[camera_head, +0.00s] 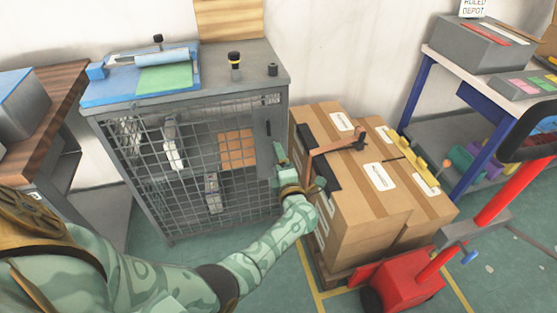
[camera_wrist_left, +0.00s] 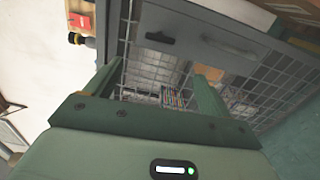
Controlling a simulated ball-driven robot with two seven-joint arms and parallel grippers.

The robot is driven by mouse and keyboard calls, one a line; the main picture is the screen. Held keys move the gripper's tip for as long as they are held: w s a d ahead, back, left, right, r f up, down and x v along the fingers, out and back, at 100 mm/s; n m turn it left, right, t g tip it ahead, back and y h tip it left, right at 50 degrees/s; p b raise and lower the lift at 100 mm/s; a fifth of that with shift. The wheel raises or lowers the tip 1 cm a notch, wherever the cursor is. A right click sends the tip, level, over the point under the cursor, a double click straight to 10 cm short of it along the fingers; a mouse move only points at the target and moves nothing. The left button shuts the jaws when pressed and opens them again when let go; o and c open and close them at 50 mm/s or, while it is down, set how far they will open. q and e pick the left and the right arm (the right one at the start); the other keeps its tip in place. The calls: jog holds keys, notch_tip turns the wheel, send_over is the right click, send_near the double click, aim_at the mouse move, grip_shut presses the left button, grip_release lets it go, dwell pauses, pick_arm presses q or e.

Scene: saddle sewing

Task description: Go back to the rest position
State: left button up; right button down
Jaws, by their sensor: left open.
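My left arm comes in from the lower left of the head view. Its green gripper (camera_head: 283,172) is beside the right front edge of a grey mesh cabinet (camera_head: 190,104), close to the solid strip with a dark handle (camera_head: 268,129). In the left wrist view my left gripper (camera_wrist_left: 156,72) has its two fingers apart, with nothing between them. The dark handle (camera_wrist_left: 160,38) and mesh show beyond the fingers, apart from them as far as I can tell. My right gripper is not in view.
Cardboard boxes (camera_head: 375,215) on a pallet stand right of the cabinet, with a brown angled item (camera_head: 335,148) on top. A red pallet jack (camera_head: 410,285) stands in front. A wooden bench (camera_head: 45,105) is at left, a blue-legged table (camera_head: 500,85) at right.

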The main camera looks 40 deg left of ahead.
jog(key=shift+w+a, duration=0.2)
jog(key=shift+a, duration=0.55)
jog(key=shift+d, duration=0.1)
